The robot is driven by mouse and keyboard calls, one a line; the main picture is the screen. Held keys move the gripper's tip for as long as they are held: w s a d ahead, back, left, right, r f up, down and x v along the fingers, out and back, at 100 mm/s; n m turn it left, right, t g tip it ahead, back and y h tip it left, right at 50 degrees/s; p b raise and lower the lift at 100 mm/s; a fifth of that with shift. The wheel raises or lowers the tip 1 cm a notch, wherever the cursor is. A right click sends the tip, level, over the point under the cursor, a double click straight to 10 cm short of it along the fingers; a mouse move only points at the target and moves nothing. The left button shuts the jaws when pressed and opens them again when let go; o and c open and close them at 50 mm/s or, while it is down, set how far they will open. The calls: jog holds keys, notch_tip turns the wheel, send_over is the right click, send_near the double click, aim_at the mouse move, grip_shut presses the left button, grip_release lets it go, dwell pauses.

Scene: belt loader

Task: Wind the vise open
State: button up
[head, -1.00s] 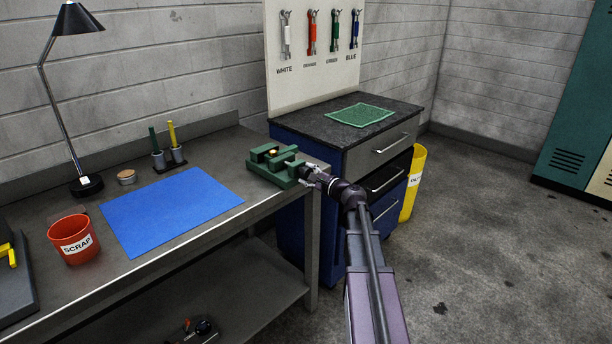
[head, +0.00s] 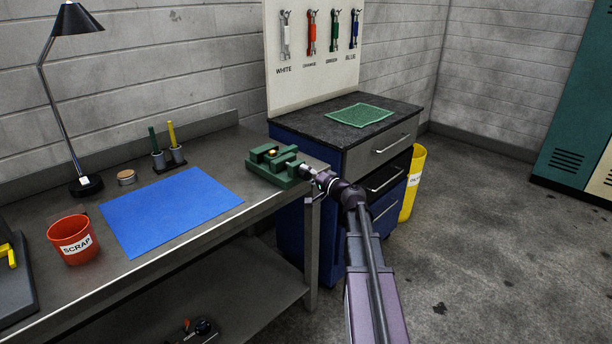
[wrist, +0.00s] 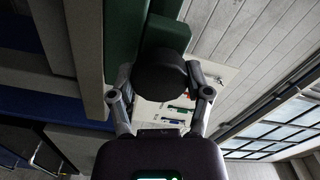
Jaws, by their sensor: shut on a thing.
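The green vise (head: 275,166) is fixed at the right end of the workbench, with a small brass-coloured piece (head: 271,153) between its jaws. My gripper (head: 308,174) is at the vise's front end, over the bench edge. In the wrist view, my gripper (wrist: 160,100) has its two fingers on either side of a dark round knob (wrist: 160,73) at the end of the green vise body (wrist: 165,35). The fingers are shut on this knob. In the head view, the gripper hides most of the knob.
The workbench (head: 225,150) holds a blue mat (head: 170,210), a red scrap bin (head: 73,240), a lamp (head: 85,185) and a marker holder (head: 168,160). A drawer cabinet (head: 375,155) with a green mat (head: 360,115) stands behind my arm. A yellow bin (head: 412,185) is beside it.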

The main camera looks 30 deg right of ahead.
jog(key=n, duration=0.6)
jog(key=shift+s+a+n, duration=0.1)
jog(key=shift+n, duration=0.2)
dwell(0.4)
jog(key=o, duration=1.2)
jog(key=shift+c, duration=0.2)
jog(key=v, duration=1.2)
